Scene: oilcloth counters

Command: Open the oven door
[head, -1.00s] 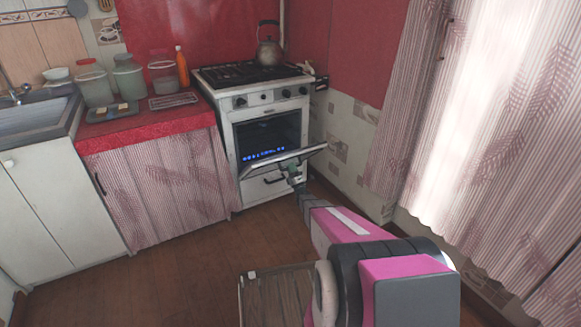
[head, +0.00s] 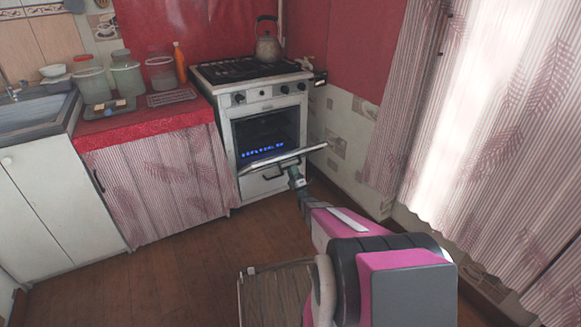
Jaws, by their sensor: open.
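The oven (head: 232,124) is the white stove's compartment at the centre. The door's handle is not clearly visible.
A kettle (head: 267,42) stands on the stove. Left is a red counter (head: 150,124) with jars and a bottle (head: 180,64). A curtain (head: 500,140) hangs right. Brown floor (head: 185,270) is free at left.

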